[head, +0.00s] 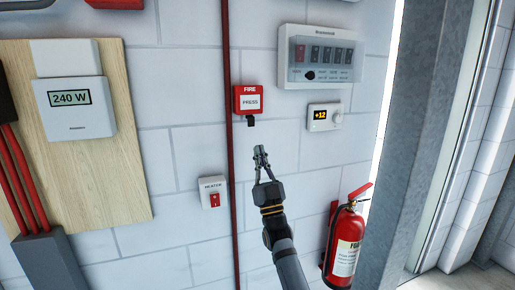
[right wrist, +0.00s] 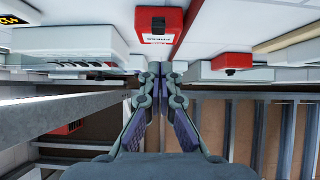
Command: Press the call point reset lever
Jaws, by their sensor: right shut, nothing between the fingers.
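The red fire call point (head: 248,99) is on the white block wall, with a white "PRESS" panel on its front. A small dark reset lever (head: 250,121) hangs from its underside. My right gripper (head: 260,150) is shut and empty, just below the lever and apart from it in the head view. In the right wrist view the call point (right wrist: 158,24) is beyond the shut fingertips (right wrist: 153,68). A dark part, seemingly the lever (right wrist: 158,25), shows on it there. My left gripper is not in view.
A red vertical pipe (head: 231,190) runs just left of the call point. A heater switch (head: 213,192) is lower left, a thermostat (head: 324,117) and a breaker box (head: 321,57) are to the right. A fire extinguisher (head: 345,240) stands lower right. The wall around the lever is clear.

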